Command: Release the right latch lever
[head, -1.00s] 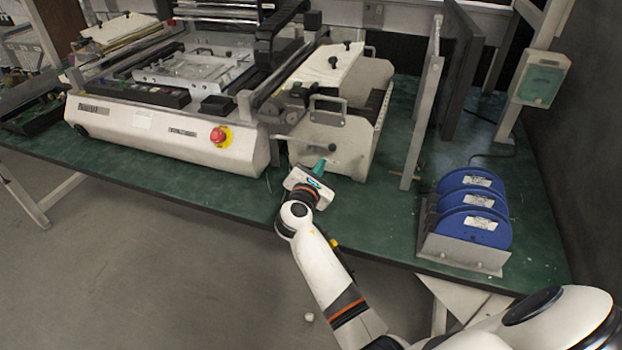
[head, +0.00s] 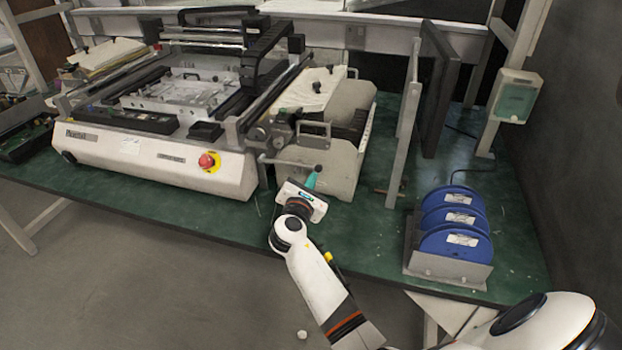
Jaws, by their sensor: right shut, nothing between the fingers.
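A thin grey latch lever (head: 292,163) with a dark round knob (head: 319,168) sticks out to the right, low on the front of the feeder-like unit (head: 320,150) at the machine's right end. My right gripper (head: 311,181) is just below and in front of the knob, its teal fingers pointing up at it. The fingers look shut with nothing between them. I cannot tell whether the fingertips touch the knob. My left gripper is not in view.
The large white machine (head: 150,165) with a red stop button (head: 207,161) fills the left of the green bench (head: 370,235). A grey upright panel (head: 404,130) and blue reels (head: 455,220) in a metal holder (head: 448,268) stand to the right. Bench between gripper and reels is mostly clear.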

